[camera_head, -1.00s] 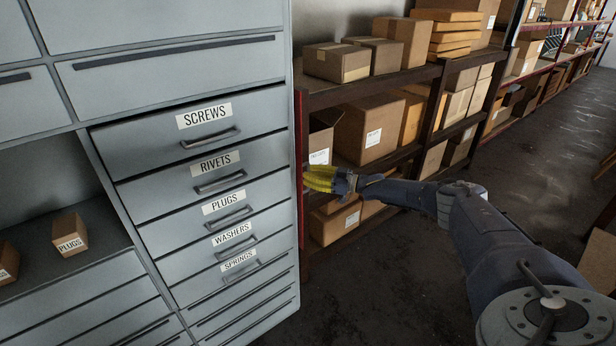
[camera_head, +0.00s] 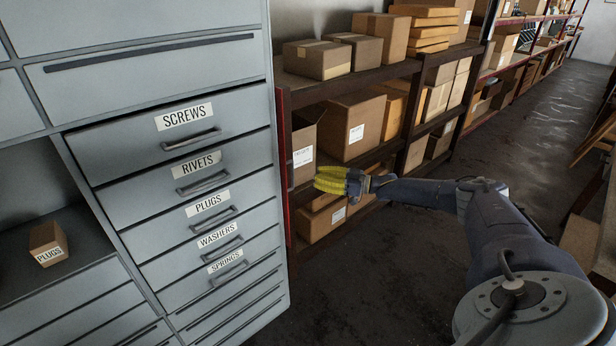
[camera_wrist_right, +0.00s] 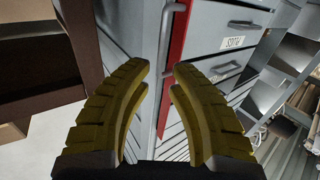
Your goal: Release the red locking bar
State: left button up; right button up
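A narrow red bar (camera_head: 284,165) stands upright along the right edge of the grey drawer cabinet (camera_head: 265,310). The red bar (camera_wrist_right: 176,55) also shows in the right wrist view, running down beside the drawers, beyond my fingers. My right gripper (camera_head: 328,181), with yellow fingers, is in front of the shelving, a little right of the bar and apart from it. In the right wrist view its two curved fingers (camera_wrist_right: 160,75) are apart, with nothing between them. My left gripper is not in view.
The cabinet has labelled drawers such as SCREWS (camera_head: 185,120) and RIVETS (camera_head: 198,168), all with handles. A box marked PLUGS (camera_head: 48,243) sits in the open bay at left. Shelving with cardboard boxes (camera_head: 350,125) stands behind my gripper. Floor (camera_head: 375,270) is clear at lower middle.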

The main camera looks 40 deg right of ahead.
jog(key=shift+v, duration=1.05)
